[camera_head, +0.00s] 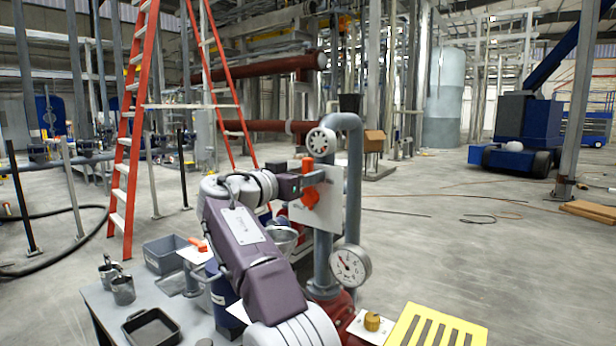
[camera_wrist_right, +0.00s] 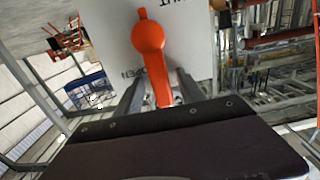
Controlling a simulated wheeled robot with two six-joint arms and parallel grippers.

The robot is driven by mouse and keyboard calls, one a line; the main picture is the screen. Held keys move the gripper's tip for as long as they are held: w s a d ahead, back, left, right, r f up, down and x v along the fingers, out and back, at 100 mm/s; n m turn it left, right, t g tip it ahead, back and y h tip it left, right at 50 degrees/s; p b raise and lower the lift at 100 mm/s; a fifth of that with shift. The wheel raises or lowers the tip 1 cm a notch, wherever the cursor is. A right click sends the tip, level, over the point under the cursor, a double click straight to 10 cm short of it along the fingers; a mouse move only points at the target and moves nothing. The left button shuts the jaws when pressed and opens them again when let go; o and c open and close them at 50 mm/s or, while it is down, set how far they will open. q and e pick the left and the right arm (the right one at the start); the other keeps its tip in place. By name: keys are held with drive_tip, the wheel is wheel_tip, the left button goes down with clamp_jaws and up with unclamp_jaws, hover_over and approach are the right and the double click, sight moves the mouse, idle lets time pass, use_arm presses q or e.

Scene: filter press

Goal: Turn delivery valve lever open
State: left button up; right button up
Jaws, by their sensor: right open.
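The delivery valve lever (camera_head: 309,198) is orange and sits in front of a white plate (camera_head: 334,202) on the grey pipe. In the right wrist view, the lever (camera_wrist_right: 149,40) has a round hub, and its arm reaches down between my two fingers. The plate (camera_wrist_right: 195,50) there carries upside-down lettering, "OPEN" beside the lever and part of a word at the top edge. My right gripper (camera_head: 298,183) is open at the lever, with one finger on each side of its arm; contact cannot be told. My left gripper is not in view.
A table (camera_head: 100,300) with containers stands at the lower left, and a yellow slotted panel (camera_head: 437,328) at the lower right. An orange ladder (camera_head: 131,150) stands behind.

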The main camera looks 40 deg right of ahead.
drive_tip(key=b+v, duration=0.1)
drive_tip(key=v, duration=0.7)
